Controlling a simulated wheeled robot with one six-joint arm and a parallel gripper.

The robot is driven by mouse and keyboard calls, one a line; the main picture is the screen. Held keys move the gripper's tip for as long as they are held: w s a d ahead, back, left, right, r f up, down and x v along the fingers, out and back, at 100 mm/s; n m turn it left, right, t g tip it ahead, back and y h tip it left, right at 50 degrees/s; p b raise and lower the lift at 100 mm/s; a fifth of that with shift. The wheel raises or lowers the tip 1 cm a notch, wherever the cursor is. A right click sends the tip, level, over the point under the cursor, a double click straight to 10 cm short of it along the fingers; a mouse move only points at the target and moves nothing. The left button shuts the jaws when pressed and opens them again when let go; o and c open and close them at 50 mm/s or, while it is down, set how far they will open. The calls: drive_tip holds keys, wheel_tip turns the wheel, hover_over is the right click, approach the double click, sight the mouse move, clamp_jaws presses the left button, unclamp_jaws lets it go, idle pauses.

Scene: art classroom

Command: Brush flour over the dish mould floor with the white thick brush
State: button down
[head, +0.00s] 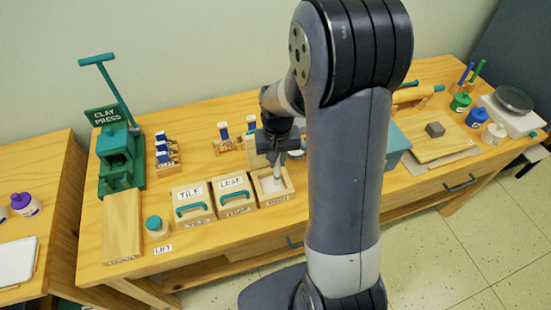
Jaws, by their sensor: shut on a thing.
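The dish mould (285,199) is a square wooden box without a lid, at the right end of the row of moulds. Its recessed floor looks pale. My gripper (279,150) is above this mould, pointing down. It is shut on the white brush (277,168), of which only a small pale part shows below the jaws. The brush tip reaches down into the mould opening; I cannot tell whether it touches the floor. My arm hides part of the table just right of the mould.
The lidded TILE mould (193,205) and LEAF mould (233,194) stand left of it. A green clay press (122,155) stands further left. Blue-topped items stand in racks behind. A teal box (397,147), a board with a grey block (435,129), and paint jars are right.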

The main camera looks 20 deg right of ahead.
drive_tip(key=shift+a, duration=0.15)
drive_tip(key=shift+a+f, duration=0.1)
drive_tip(key=shift+a, duration=1.35)
drive_tip(key=shift+d, duration=0.15)
